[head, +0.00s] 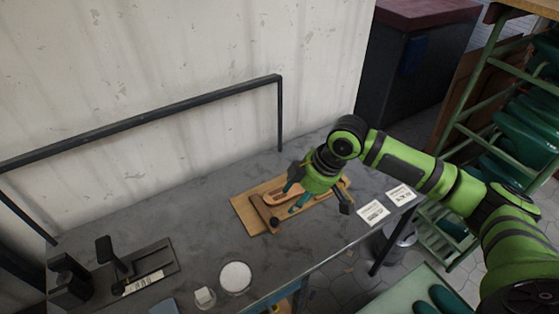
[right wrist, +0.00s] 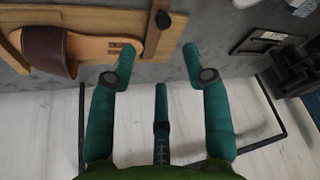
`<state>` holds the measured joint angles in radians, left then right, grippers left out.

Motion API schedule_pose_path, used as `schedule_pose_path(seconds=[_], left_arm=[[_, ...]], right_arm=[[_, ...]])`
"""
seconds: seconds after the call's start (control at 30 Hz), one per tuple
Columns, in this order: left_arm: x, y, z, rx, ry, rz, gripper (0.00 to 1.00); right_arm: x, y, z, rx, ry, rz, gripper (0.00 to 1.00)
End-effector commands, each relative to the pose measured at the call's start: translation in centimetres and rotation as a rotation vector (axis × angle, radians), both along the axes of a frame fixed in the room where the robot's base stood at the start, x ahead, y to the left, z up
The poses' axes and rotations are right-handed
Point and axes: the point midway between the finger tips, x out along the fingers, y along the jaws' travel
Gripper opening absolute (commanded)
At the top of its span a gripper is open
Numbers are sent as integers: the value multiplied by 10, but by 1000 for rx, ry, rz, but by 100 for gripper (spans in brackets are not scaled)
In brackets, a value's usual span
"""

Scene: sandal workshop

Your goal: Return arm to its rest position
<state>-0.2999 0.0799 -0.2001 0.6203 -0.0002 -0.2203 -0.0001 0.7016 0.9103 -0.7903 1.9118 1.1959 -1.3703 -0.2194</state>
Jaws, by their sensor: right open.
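My right gripper (head: 294,198) comes in from the right over the wooden board (head: 245,211) on the grey table. Its teal fingers are spread and empty; they also show in the right wrist view (right wrist: 160,50). On the board is a tan sandal with a brown strap (right wrist: 48,48), left of the fingers in the right wrist view. A brown wooden bar (head: 263,213) with a dark knob lies across the board. The gripper hides part of the board and sandal in the head view. I cannot tell whether the fingers touch anything there. My left gripper is not in view.
Two white cards (head: 372,212) lie right of the board. A white round dish (head: 236,276), a small whitish block (head: 205,297) and a black stand (head: 130,268) are front left. A dark rail (head: 150,118) runs along the back. A green shelf (head: 470,110) stands at right.

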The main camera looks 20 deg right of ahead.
Motion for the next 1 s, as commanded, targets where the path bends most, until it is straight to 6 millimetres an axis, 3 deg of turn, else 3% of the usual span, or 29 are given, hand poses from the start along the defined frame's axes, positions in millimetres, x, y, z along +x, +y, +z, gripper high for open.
schedule_pose_path(seconds=[0.17,0.27,0.5,0.67,0.8,1.0], left_arm=[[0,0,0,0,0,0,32],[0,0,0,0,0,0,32],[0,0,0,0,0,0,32],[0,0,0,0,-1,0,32],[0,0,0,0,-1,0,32],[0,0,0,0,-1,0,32]], right_arm=[[-1,2,-2,1,1,3,49],[-9,14,-12,7,3,14,49],[-54,70,-54,55,-21,1,49],[-87,90,-71,93,-37,-115,49],[-116,87,-83,102,-32,-279,49],[-154,60,-97,60,-5,-511,49]])
